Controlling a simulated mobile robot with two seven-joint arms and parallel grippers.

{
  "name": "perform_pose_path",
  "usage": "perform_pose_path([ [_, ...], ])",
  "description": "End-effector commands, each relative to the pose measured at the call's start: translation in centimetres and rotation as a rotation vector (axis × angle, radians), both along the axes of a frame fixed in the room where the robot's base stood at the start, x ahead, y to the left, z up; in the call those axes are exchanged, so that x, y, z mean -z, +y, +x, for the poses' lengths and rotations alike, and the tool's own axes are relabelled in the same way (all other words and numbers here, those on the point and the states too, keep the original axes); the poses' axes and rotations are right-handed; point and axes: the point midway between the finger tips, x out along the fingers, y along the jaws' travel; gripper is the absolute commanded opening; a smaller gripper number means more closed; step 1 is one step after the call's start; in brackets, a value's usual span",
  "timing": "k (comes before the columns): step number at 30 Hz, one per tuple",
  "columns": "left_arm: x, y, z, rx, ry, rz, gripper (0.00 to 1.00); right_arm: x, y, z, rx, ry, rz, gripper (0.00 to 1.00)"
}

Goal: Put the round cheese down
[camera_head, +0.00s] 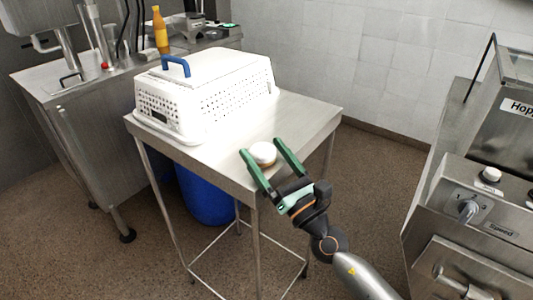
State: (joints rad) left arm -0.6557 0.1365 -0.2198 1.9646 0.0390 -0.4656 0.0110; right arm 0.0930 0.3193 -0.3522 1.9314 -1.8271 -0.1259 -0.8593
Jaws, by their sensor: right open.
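The round cheese (263,152) is a small white disc on the steel table (310,112), near its front right edge. My right gripper (262,149) is open, with its two green fingers on either side of the cheese. Whether the fingers touch the cheese cannot be told, and its lower edge is partly hidden. My left gripper is not in view.
A blue bin (205,195) is under the table. A steel machine (480,215) stands at the right. The table's right back corner is clear.

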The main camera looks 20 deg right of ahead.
Motion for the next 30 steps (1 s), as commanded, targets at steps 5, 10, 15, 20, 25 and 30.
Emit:
perform_pose_path([
  [5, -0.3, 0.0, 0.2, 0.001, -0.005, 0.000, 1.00, 0.1, -0.1, 0.1, 0.000, 0.007, 0.000, 1.00],
  [10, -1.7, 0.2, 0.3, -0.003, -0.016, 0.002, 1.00, -1.4, -0.1, 0.1, 0.000, 0.007, 0.001, 1.00],
  [15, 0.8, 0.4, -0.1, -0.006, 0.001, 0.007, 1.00, 1.0, -1.1, -3.2, -0.001, 0.009, -0.004, 1.00],
  [20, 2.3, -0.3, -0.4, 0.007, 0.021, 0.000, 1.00, 2.4, -2.3, -6.3, -0.001, 0.007, -0.003, 1.00],
  [25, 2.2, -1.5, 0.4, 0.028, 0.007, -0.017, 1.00, 3.3, -3.2, -8.8, -0.001, 0.006, -0.003, 1.00],
  [30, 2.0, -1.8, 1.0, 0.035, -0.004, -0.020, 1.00, 3.6, -3.7, -10.1, 0.000, 0.004, 0.000, 1.00],
])
